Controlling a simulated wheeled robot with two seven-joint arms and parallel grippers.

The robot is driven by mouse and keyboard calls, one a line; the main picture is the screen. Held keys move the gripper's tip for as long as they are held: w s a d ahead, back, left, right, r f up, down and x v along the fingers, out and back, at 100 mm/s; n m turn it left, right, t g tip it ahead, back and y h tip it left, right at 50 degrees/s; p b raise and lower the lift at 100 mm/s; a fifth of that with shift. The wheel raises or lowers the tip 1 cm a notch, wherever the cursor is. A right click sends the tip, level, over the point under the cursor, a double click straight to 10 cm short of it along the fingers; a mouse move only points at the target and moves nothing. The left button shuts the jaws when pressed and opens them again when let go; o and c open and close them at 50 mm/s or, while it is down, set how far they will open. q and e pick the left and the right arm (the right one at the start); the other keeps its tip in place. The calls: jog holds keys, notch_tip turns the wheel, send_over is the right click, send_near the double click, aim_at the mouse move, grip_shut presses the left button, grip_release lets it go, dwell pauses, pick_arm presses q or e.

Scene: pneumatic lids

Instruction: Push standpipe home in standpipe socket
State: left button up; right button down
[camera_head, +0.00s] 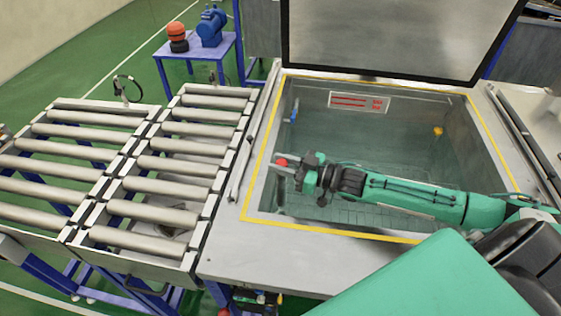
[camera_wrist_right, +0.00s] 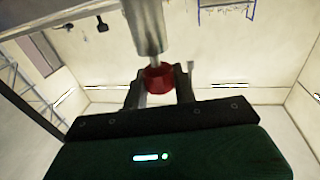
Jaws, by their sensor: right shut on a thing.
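My right gripper (camera_head: 279,161) reaches in from the right over the water-filled tank, close to its left wall. It is shut on the red collar (camera_head: 282,162) of the standpipe. In the right wrist view, the two fingers of the right gripper (camera_wrist_right: 160,85) stand on either side of the red collar (camera_wrist_right: 158,77). A smooth grey metal cylinder (camera_wrist_right: 147,25), which looks like the standpipe's body, runs from the collar to the top edge of that view. I cannot make out the standpipe socket or whether the pipe sits in it. My left gripper is not in view.
The tank has a yellow-lined rim (camera_head: 330,230) and a raised lid (camera_head: 390,35) behind. Roller conveyors (camera_head: 170,165) stand left of it. A blue table (camera_head: 197,48) with a blue pump (camera_head: 211,26) stands farther back. The tank's middle is partly covered by my right arm.

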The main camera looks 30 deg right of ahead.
aim_at(281, 185)
jog(key=shift+w+r, duration=0.1)
jog(key=shift+f+b, duration=0.3)
jog(key=shift+f, duration=0.45)
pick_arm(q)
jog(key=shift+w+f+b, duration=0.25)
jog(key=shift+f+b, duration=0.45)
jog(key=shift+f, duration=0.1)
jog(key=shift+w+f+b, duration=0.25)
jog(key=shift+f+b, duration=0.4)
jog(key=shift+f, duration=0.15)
pick_arm(e)
jog(key=shift+f, duration=2.25)
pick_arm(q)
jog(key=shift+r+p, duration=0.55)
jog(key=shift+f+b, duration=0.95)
pick_arm(e)
jog(key=shift+f, duration=1.45)
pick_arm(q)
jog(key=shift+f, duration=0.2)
pick_arm(e)
jog(key=shift+a+f, duration=0.1)
jog(key=shift+f, duration=0.2)
